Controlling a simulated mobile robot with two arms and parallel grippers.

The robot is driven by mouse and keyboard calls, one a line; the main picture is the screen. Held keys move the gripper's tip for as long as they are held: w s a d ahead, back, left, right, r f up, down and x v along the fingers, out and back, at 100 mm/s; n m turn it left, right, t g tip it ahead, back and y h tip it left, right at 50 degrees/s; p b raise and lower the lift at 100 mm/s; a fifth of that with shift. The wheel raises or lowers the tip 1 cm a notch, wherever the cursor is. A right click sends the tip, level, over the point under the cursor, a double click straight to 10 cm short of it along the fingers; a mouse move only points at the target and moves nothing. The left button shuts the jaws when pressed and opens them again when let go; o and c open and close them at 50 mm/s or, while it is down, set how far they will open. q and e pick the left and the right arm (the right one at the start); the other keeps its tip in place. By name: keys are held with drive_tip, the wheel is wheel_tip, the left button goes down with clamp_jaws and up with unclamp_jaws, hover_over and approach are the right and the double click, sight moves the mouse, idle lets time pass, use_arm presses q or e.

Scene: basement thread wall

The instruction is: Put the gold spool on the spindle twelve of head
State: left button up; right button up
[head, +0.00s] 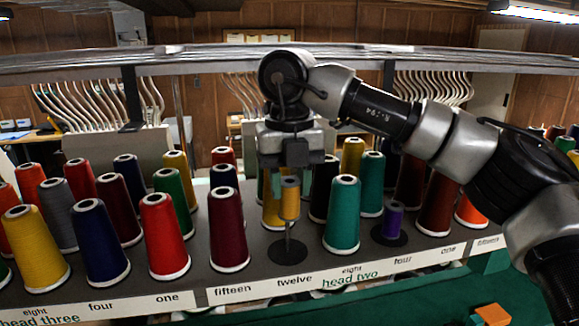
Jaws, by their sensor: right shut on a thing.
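The small gold spool (289,203) hangs under my right gripper (290,176), which is shut on its top. The spool is upright, above the empty dark round base of spindle twelve (288,252) of head two. A thin rod shows between the spool and the base. I cannot tell whether the rod enters the spool. The label "twelve" (295,281) is on the white strip in front of this base. My left gripper is not in view.
A maroon cone (228,230) stands left of the spindle and a teal cone (343,215) right of it. A larger yellow cone (271,212) stands close behind the held spool. A small purple spool (393,220) sits farther right. An orange block (492,315) lies at lower right.

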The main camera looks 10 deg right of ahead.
sight(287, 216)
drive_tip(key=shift+w+a+f, duration=0.2)
drive_tip(key=shift+a+f, duration=0.05)
drive_tip(key=shift+f, duration=0.3)
drive_tip(key=shift+w+a+f, duration=0.2)
drive_tip(key=shift+f, duration=0.35)
drive_tip(key=shift+c, duration=0.3)
drive_tip(key=shift+s+d+f, duration=0.25)
drive_tip(key=shift+s+f, duration=0.25)
drive_tip(key=shift+f, duration=0.3)
clamp_jaws()
drive_tip(key=shift+d+f, duration=0.15)
drive_tip(key=shift+f, duration=0.2)
drive_tip(key=shift+w+f+b, duration=0.1)
drive_tip(key=shift+f+b, duration=0.45)
drive_tip(key=shift+b, duration=0.15)
drive_tip(key=shift+w+f, duration=0.2)
drive_tip(key=shift+f, duration=0.05)
drive_tip(key=shift+w+f+b, duration=0.1)
drive_tip(key=shift+f+b, duration=0.1)
drive_tip(key=shift+b, duration=0.15)
drive_tip(key=shift+s+r, duration=0.15)
drive_tip(key=shift+s, duration=0.1)
drive_tip(key=shift+w, duration=0.15)
